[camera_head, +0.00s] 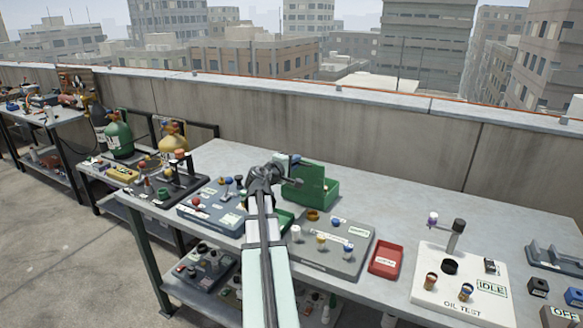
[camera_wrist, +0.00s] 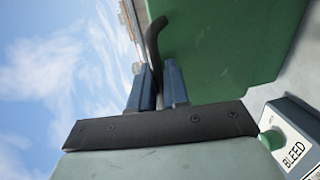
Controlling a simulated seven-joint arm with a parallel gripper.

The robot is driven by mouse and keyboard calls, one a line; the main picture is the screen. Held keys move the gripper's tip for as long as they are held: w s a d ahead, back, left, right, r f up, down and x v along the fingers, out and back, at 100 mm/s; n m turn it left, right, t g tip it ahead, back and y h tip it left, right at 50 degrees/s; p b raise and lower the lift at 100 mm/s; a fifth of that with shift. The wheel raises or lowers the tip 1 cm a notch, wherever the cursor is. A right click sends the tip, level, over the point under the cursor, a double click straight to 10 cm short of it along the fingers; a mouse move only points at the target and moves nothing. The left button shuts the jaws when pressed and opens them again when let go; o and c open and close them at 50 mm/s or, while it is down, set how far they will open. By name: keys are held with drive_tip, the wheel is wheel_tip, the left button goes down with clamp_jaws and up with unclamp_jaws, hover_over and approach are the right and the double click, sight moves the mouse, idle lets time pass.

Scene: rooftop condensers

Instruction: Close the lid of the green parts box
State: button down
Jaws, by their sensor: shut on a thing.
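The green parts box (camera_head: 283,221) stands on the grey table, partly hidden behind my arm. Its green lid (camera_head: 312,181) is raised, standing up from the box. My gripper (camera_head: 295,163) is at the upper left of the lid. In the wrist view, its two blue fingers (camera_wrist: 158,82) are closed around a dark curved handle (camera_wrist: 155,40) beside the large green lid face (camera_wrist: 215,45). The fingertips' exact contact on the handle is partly hidden.
A grey panel with knobs (camera_head: 335,250) and a red tray (camera_head: 386,259) sit right of my arm. A white oil test panel (camera_head: 460,285) is farther right. Another knobbed panel (camera_head: 213,205) lies left. A concrete parapet (camera_head: 400,130) runs behind the table.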

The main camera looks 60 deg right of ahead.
drive_tip(key=d+t+y, duration=0.1)
drive_tip(key=d+y, duration=0.7)
drive_tip(key=d, duration=0.4)
drive_tip(key=s+d+f+y, duration=0.2)
drive_tip(key=d+f+y, duration=0.4)
drive_tip(key=d+f, duration=0.2)
drive_tip(key=shift+f+t, duration=0.3)
drive_tip(key=shift+f, duration=0.95)
drive_tip(key=c, duration=1.3)
unclamp_jaws()
drive_tip(key=shift+c, duration=0.2)
drive_tip(key=shift+a, duration=0.1)
